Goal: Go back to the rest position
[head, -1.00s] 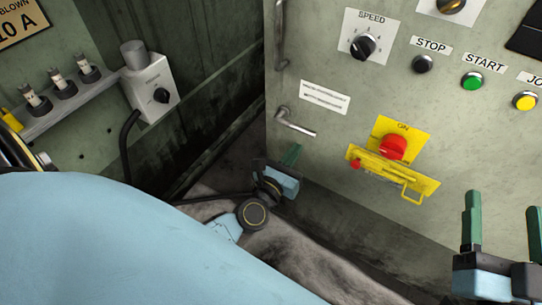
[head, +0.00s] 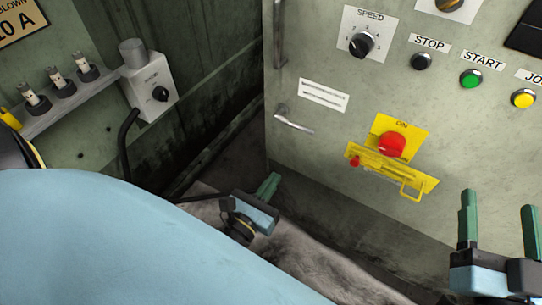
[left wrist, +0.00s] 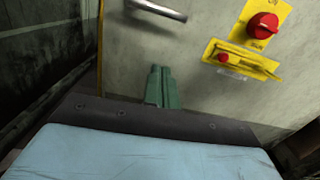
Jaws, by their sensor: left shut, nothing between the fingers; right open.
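My left gripper (head: 268,187) is in the lower middle of the head view, low in front of the cabinet. Its green fingers are shut with nothing between them, and they also show in the left wrist view (left wrist: 160,86). My light blue left arm covers the lower left of the head view. My right gripper (head: 499,212) is at the lower right, its two green fingers upright and wide apart, empty. The red knob (head: 391,144) on its yellow plate (head: 416,182) is on the cabinet, between and above the two grippers. It also shows in the left wrist view (left wrist: 263,25).
The cabinet front (head: 330,160) carries a speed dial (head: 361,44), a stop button (head: 421,61), a green start button (head: 471,78), a yellow button (head: 523,98) and a door handle (head: 293,122). A grey switch box (head: 152,88) and shelf fuses (head: 60,84) are at the left.

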